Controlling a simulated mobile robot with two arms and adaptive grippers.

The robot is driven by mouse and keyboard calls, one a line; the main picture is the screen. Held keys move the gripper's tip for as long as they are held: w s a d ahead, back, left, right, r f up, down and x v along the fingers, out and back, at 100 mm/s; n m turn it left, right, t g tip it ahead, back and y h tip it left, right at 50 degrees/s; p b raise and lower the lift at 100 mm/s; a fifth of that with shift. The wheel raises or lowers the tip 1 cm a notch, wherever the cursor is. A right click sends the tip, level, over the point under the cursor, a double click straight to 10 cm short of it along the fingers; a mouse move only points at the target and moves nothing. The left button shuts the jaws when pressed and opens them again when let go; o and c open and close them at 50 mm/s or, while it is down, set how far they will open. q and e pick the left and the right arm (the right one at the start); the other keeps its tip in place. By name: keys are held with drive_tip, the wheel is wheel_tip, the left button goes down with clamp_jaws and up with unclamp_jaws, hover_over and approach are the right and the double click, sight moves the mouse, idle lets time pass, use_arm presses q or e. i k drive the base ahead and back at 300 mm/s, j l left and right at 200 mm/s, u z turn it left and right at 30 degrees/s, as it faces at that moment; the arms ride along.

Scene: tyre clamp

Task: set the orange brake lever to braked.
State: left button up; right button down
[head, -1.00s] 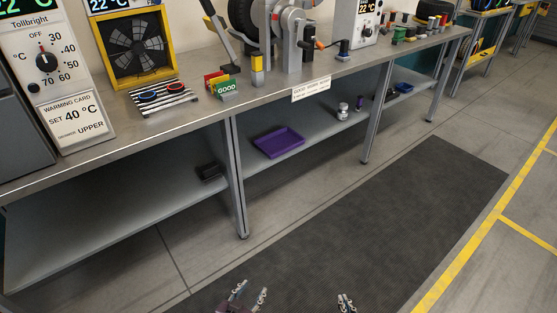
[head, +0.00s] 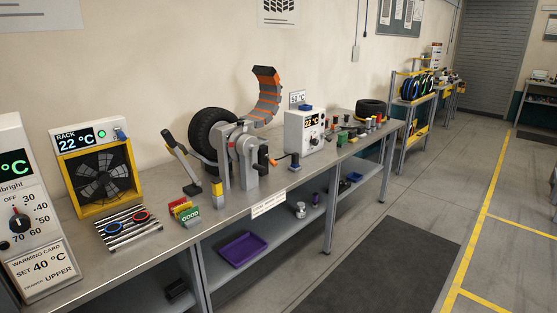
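The clamp stand (head: 246,168), grey with a black tyre (head: 207,132) behind it, stands on the bench. A small orange lever-like part (head: 274,162) sticks out at its right side, low beside a black knob (head: 263,155). It looks like the brake lever, but it is too small to tell its setting. A long grey lever with a black handle (head: 170,139) leans up and left at the stand's left side. A curved orange-and-grey segmented band (head: 268,98) rises above the stand. Neither of my grippers is in view.
A white control box (head: 304,133) stands right of the clamp. A yellow-framed fan (head: 98,178), a slotted rack (head: 129,232) and coloured cards (head: 184,212) are to the left. A purple tray (head: 242,249) lies on the lower shelf. The floor mat (head: 380,268) in front is clear.

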sight(273, 162)
drive_tip(key=i+l+u, duration=0.2)
drive_tip(key=i+l, duration=0.2)
drive_tip(key=i+l+u, duration=0.2)
drive_tip(key=i+l, duration=0.3)
drive_tip(key=i+l+u, duration=0.25)
drive_tip(key=i+l, duration=0.3)
drive_tip(key=i+l+u, duration=0.2)
drive_tip(key=i+l, duration=0.2)
drive_tip(key=l, duration=0.25)
